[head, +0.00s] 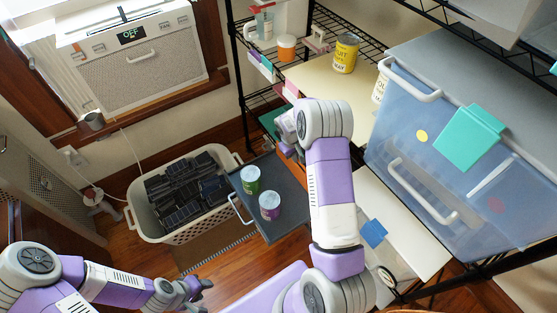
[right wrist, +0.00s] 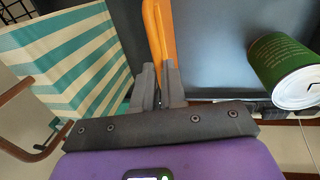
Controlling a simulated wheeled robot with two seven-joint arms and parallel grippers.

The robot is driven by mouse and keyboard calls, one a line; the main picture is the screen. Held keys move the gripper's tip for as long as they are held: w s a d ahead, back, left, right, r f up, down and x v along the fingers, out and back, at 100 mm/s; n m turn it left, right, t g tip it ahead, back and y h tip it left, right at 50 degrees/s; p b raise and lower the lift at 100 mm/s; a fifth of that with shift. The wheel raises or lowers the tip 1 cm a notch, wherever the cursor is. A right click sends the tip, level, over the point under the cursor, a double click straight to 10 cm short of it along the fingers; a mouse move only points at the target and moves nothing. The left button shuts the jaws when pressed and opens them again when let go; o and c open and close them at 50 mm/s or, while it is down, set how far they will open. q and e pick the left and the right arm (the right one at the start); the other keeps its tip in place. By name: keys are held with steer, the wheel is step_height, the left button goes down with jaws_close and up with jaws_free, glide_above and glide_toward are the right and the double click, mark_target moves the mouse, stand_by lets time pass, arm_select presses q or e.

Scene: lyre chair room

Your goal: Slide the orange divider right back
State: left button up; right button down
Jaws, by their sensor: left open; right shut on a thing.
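The orange divider (right wrist: 156,30) stands upright on a dark surface in the right wrist view. My right gripper (right wrist: 159,88) is shut on its near end. The dark grey drawer (head: 274,169) with a pale handle sticks out from the shelf unit. A green can (head: 250,178) and a purple can (head: 269,205) stand in it. The green can also shows right of the divider in the right wrist view (right wrist: 280,62). My left gripper (head: 207,291) is open and empty, low at the left, apart from the drawer.
A pale basket of dark items (head: 137,205) stands on the floor left of the drawer. A teal-and-white striped thing (right wrist: 75,55) lies left of the divider. A blue translucent bin (head: 400,128) and a yellow can (head: 346,53) sit on the shelves.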

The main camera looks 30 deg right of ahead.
steer(key=shift+d, duration=0.6)
steer(key=c, duration=1.2)
jaws_free()
steer(key=shift+a, duration=0.1)
steer(key=r+p, duration=0.1)
steer(key=r, duration=0.2)
steer(key=a+r+p, duration=0.1)
steer(key=r, duration=0.3)
steer(key=shift+a+r, duration=0.2)
steer(key=shift+r, duration=0.05)
